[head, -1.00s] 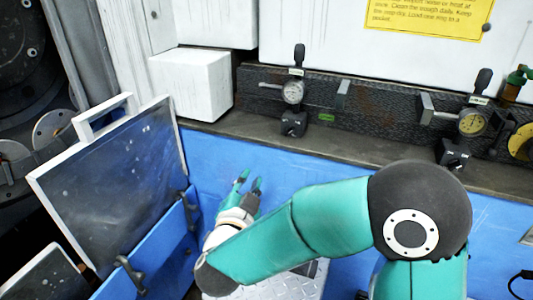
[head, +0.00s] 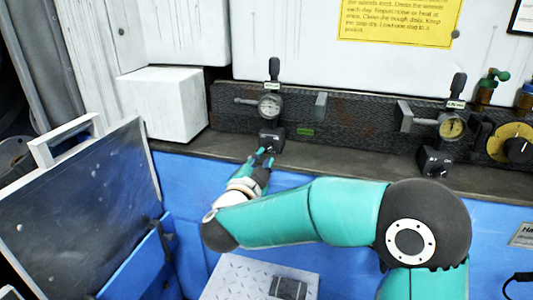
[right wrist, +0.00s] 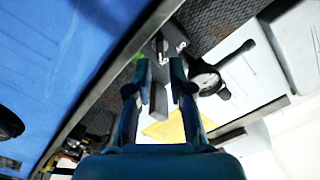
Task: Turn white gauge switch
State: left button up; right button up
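The white-faced gauge (head: 270,106) is mounted on the dark rail in the head view. Its switch, a small black box (head: 272,140) with a knob, sits right below it. My right gripper (head: 262,158) is just in front of and below this switch, with its fingers pointing toward it. The right wrist view shows the fingers (right wrist: 160,88) open and apart, with nothing between the tips. There the switch (right wrist: 172,42) seems to lie beyond the tips, with the gauge (right wrist: 207,82) beside it. Contact cannot be told. My left gripper is out of view.
A yellow-faced gauge (head: 452,127) with a similar black switch (head: 433,160) stands to the right. A grey ledge (head: 350,158) runs under the rail above a blue panel. A white block (head: 170,104) and a framed dark panel (head: 90,200) are at the left.

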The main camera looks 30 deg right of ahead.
aim_at(268, 149)
jog(key=shift+x, duration=2)
jog(key=shift+c, duration=0.3)
jog(key=shift+a, duration=0.1)
grip_shut()
